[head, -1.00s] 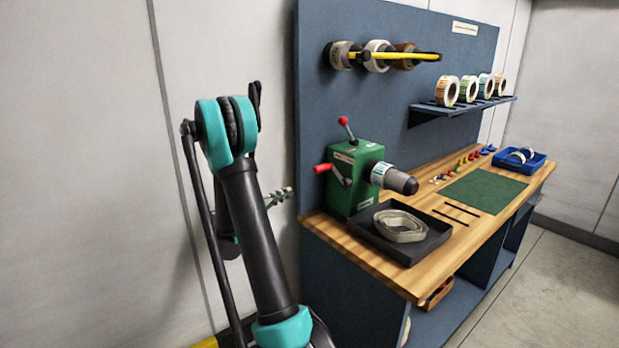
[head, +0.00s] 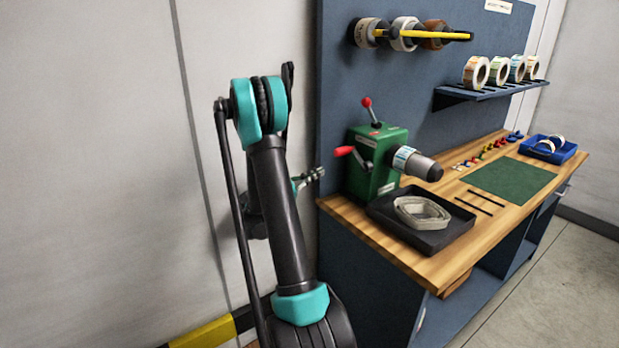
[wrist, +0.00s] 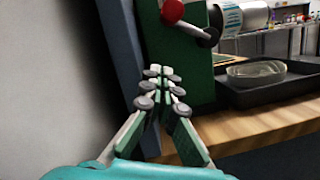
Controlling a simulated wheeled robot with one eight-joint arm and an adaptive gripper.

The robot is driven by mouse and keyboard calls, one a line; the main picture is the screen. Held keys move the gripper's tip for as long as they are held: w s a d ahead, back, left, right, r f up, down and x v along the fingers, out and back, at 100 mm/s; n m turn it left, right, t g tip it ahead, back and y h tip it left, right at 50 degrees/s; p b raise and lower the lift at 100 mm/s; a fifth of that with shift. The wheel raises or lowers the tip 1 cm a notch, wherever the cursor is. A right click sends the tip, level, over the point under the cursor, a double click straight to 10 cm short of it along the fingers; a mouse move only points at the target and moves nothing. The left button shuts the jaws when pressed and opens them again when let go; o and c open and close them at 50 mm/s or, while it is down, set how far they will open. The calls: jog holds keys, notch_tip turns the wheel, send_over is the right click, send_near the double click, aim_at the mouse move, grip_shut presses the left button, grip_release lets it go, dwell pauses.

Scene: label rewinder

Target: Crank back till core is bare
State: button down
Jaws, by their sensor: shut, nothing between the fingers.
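The green label rewinder (head: 372,172) stands at the near left end of the wooden bench. Its crank has a red handle (head: 344,151) on the left side, and a lever with a red ball (head: 366,102) rises from the top. The core (head: 411,161) points right with a pale, printed band on it and a dark tip. The crank's red knob also shows in the wrist view (wrist: 173,11). My gripper (head: 317,173) is left of the rewinder, apart from the crank; in the wrist view its fingertips (wrist: 160,74) are together and empty, below the red knob.
A black tray (head: 439,238) with a loose pale strip coil (head: 421,212) lies below the core. A green mat (head: 512,177) and blue bin (head: 551,149) are farther right. Rolls hang on a yellow-barred peg (head: 420,35) and stand on a shelf (head: 490,92). The wall is close left.

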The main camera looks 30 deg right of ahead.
jog(key=s+d+r, duration=0.1)
jog(key=d+r, duration=0.3)
jog(key=shift+s+d+r, duration=0.35)
jog(key=shift+s, duration=0.05)
